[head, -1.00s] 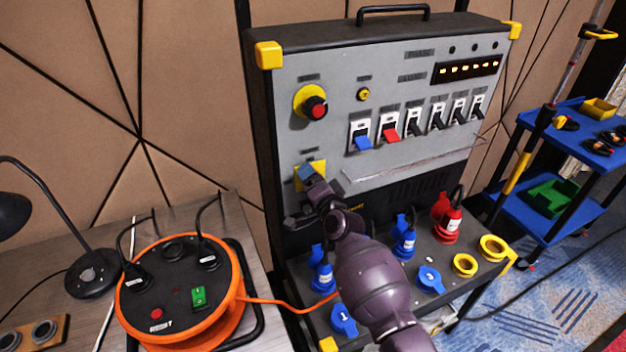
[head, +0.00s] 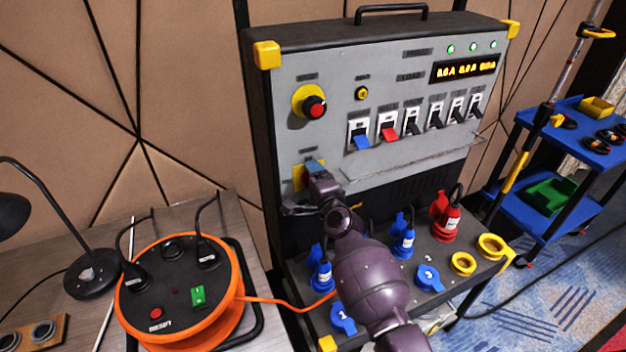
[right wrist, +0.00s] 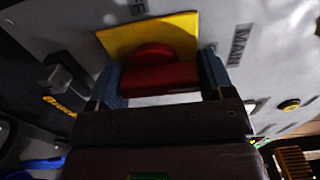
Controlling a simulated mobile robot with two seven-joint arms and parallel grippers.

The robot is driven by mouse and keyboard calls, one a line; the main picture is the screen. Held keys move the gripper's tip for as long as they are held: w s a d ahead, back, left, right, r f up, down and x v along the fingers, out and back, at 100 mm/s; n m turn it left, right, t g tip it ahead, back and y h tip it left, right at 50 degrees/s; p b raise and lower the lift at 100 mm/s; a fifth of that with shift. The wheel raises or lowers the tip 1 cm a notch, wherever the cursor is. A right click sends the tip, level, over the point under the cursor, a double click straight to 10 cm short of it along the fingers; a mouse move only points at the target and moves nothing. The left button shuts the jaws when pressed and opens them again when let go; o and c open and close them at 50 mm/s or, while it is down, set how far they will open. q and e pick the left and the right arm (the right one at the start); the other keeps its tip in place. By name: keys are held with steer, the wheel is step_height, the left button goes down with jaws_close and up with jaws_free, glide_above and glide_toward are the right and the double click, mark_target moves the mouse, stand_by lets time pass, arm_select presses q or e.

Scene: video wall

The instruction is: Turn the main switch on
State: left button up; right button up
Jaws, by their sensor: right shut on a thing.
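The main switch is a red knob (right wrist: 160,75) on a yellow plate (right wrist: 135,36), with a "MAIN" label beside it in the right wrist view. In the head view its yellow plate (head: 298,178) shows at the lower left of the grey panel (head: 330,135); the knob is hidden there behind my gripper. My right gripper (head: 314,167) is shut on the knob, with one blue finger on each side of it in the right wrist view (right wrist: 160,84). The panel's display (head: 466,70) is lit with readings, and green lamps (head: 474,46) glow above it. My left gripper is not in view.
A red button on a yellow base (head: 314,105) sits above the main switch. A row of lever switches (head: 411,122) is to its right. Plugs and sockets (head: 403,240) stand on the ledge below. An orange cable reel (head: 235,310) is at the left, a blue cart (head: 545,215) at the right.

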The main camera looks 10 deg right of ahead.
stand_by(0.3)
steer(key=o, duration=0.9)
steer(key=s, duration=0.3)
steer(key=s+d, duration=0.1)
steer(key=s, duration=0.3)
steer(key=s+d, duration=0.1)
steer(key=s, duration=0.2)
steer(key=shift+s+d, duration=0.1)
steer(key=shift+s, duration=0.2)
steer(key=s+d+f+n+g+h, duration=0.1)
steer(key=s+d+f+n+g, duration=0.1)
steer(key=s, duration=0.6)
steer(key=s+d+f+n+g+h, duration=0.1)
steer(key=s+d+f+n+g, duration=0.1)
steer(key=s+d+f+n, duration=0.3)
steer(key=s+d+f+n+g+h, duration=0.1)
steer(key=s+d+f+n, duration=0.3)
steer(key=s+f+n, duration=0.3)
steer(key=shift+s+d+f+n+g+h, duration=0.15)
steer(key=shift+s+n, duration=0.35)
steer(key=shift+s, duration=0.4)
steer(key=shift+s+n+g+h, duration=0.1)
steer(key=shift+s+n, duration=0.4)
steer(key=shift+s, duration=0.45)
steer(key=shift+s+d+f+n+g+h, duration=0.15)
steer(key=shift+s+n, duration=0.35)
steer(key=shift+s, duration=0.4)
